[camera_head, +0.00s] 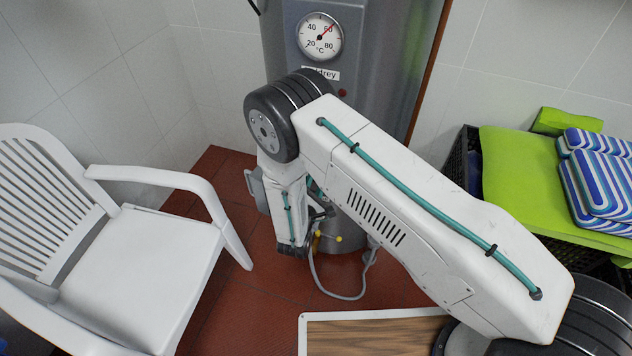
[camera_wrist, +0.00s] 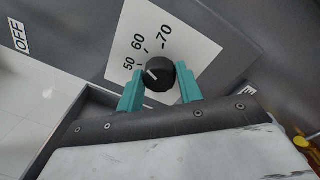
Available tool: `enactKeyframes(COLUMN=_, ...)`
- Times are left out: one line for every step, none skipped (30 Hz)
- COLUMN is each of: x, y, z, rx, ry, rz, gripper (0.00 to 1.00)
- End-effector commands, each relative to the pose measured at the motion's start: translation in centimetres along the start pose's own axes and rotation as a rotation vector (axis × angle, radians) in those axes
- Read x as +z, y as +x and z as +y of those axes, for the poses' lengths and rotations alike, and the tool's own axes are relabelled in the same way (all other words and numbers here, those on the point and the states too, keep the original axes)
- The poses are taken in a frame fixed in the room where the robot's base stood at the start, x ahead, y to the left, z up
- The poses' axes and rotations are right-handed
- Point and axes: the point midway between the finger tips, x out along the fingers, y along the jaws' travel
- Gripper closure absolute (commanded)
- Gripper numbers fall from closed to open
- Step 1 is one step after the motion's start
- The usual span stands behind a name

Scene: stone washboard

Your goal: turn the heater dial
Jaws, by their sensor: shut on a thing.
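The heater dial is a small black knob (camera_wrist: 158,76) with a white pointer line, in the middle of the wrist view. It sits on a white scale plate (camera_wrist: 180,37) marked 50, 60 and 70. The pointer is turned toward the 50 side of the scale. My gripper (camera_wrist: 160,88) has its two teal fingers on either side of the knob and is shut on it. In the head view the grey heater tank (camera_head: 385,45) stands behind my arm. The knob and my fingertips are mostly hidden there by my arm.
A temperature gauge (camera_head: 320,37) is on the tank's upper front. A white plastic chair (camera_head: 130,240) stands at left. A crate with a green cover (camera_head: 515,165) and striped cushions (camera_head: 605,185) is at right. A cable (camera_head: 345,297) and yellow-handled valves (camera_head: 338,239) are low by the tank.

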Motion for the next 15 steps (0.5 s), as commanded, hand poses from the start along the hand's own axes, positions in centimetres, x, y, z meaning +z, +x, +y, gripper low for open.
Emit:
enactKeyframes(x=-0.03, y=-0.06, z=0.02, rx=0.001, ry=0.003, rz=0.001, gripper=0.87)
enactKeyframes(x=-0.03, y=-0.06, z=0.02, rx=0.001, ry=0.004, rz=0.001, gripper=0.87)
enactKeyframes(x=-0.03, y=-0.06, z=0.02, rx=0.001, ry=0.005, rz=0.000, gripper=0.87)
enactKeyframes(x=-0.03, y=-0.06, z=0.02, rx=0.001, ry=0.005, rz=0.000, gripper=0.87)
enactKeyframes(x=-0.03, y=-0.06, z=0.02, rx=0.001, ry=0.005, rz=0.000, gripper=0.87)
enactKeyframes(x=-0.03, y=-0.06, z=0.02, rx=0.001, ry=0.005, rz=0.000, gripper=0.87)
enactKeyframes(x=-0.03, y=-0.06, z=0.02, rx=0.001, ry=0.005, rz=0.000, gripper=0.87)
enactKeyframes(x=-0.03, y=-0.06, z=0.02, rx=0.001, ry=0.005, rz=0.000, gripper=0.87)
enactKeyframes(x=-0.03, y=-0.06, z=0.02, rx=0.001, ry=0.004, rz=0.000, gripper=0.87)
enactKeyframes(x=-0.03, y=-0.06, z=0.03, rx=0.001, ry=0.004, rz=0.000, gripper=0.87)
enactKeyframes(x=-0.03, y=-0.06, z=0.03, rx=0.001, ry=0.004, rz=0.000, gripper=0.87)
enactKeyframes(x=-0.03, y=-0.06, z=0.03, rx=0.001, ry=0.004, rz=0.000, gripper=0.59)
enactKeyframes(x=-0.03, y=-0.06, z=0.02, rx=0.001, ry=0.004, rz=0.000, gripper=0.51)
enactKeyframes(x=-0.03, y=-0.05, z=0.02, rx=0.001, ry=0.004, rz=0.000, gripper=0.43)
enactKeyframes(x=-0.02, y=-0.04, z=0.01, rx=0.001, ry=0.004, rz=0.000, gripper=0.43)
